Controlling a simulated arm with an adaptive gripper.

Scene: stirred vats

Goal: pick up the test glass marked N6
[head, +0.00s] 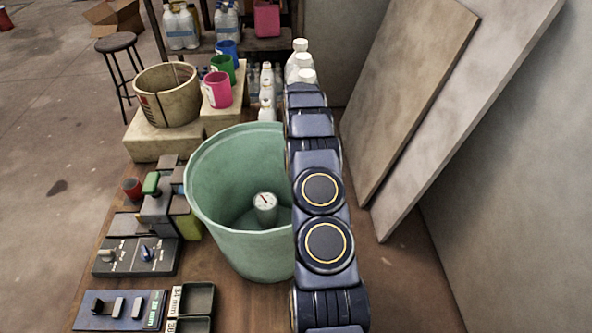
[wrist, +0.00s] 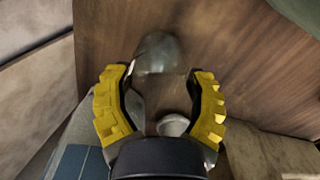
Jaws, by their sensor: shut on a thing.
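In the wrist view my gripper (wrist: 159,103), with yellow ribbed fingers, is closed around a see-through grey glass (wrist: 158,55). Its rounded end shows beyond the fingertips against brown wood. A pale round shape (wrist: 173,125) shows between the fingers close to the wrist; I cannot tell whether it is part of the glass. No N6 mark is readable on it. In the head view my arm hides the gripper and the glass.
A beige tub (head: 167,95), coloured cups (head: 217,90) and white bottles (head: 267,110) stand behind. Control boxes (head: 135,257) lie at front left. Boards (head: 420,90) lean at the right.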

